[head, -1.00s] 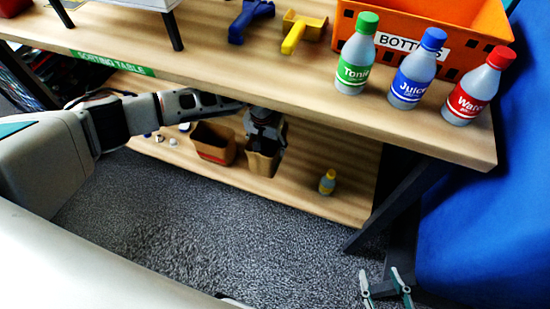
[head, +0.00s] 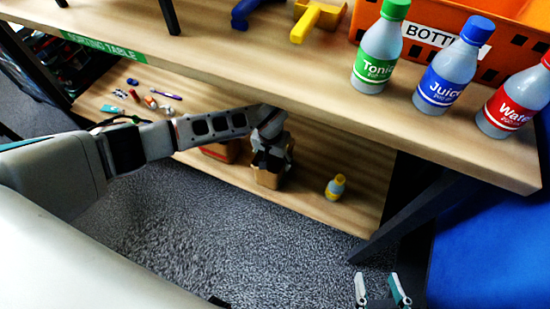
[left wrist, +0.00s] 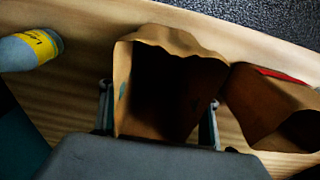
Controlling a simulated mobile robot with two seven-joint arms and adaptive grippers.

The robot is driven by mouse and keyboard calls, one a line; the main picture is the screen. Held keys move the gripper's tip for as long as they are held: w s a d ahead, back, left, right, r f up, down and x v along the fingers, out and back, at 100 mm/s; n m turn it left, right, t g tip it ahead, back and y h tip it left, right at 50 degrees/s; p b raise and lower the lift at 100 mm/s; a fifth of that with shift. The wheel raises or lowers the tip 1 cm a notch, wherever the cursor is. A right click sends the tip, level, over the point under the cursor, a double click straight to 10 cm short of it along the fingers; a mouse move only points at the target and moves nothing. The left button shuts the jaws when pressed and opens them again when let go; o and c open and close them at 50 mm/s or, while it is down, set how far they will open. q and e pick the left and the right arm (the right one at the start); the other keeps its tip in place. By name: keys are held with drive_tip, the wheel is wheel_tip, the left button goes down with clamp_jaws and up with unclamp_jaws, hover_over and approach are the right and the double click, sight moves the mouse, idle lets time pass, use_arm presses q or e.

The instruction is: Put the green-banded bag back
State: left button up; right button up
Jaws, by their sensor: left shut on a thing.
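A brown paper bag (head: 267,179) is at the lower shelf, mostly covered by my left gripper (head: 270,160) in the head view. In the left wrist view this bag (left wrist: 145,112) stands open at the top between my two fingers, with a small green mark on its left side. My left gripper (left wrist: 158,122) is shut on it. I cannot tell whether its base touches the shelf. A second brown bag with a red band (head: 222,150) stands just beside it, also seen in the left wrist view (left wrist: 262,105). My right gripper (head: 381,290) is open and empty, low over the floor.

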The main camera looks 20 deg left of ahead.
use_arm(q)
drive_tip(key=shift+w+r, duration=0.1)
drive_tip(key=shift+r, duration=0.1)
drive_tip(key=shift+c, duration=0.2)
drive_tip(key=shift+f, duration=0.2)
drive_tip(key=o, duration=1.2)
use_arm(e)
drive_tip(key=shift+r, duration=0.1)
use_arm(q)
drive_tip(key=shift+r, duration=0.3)
drive_tip(key=r+p, duration=0.1)
drive_tip(key=r, duration=0.1)
drive_tip(key=r+p, duration=0.1)
drive_tip(key=r, duration=0.1)
drive_tip(key=s+r+p, duration=0.1)
drive_tip(key=r, duration=0.2)
drive_tip(key=shift+r, duration=0.1)
use_arm(e)
drive_tip(key=d, duration=0.1)
drive_tip(key=s+d+f, duration=0.1)
drive_tip(key=f, duration=0.1)
drive_tip(key=shift+s+d+n+g+h, duration=0.25)
drive_tip(key=shift+d+n+g+h, duration=0.05)
drive_tip(key=shift+d+n+h, duration=0.1)
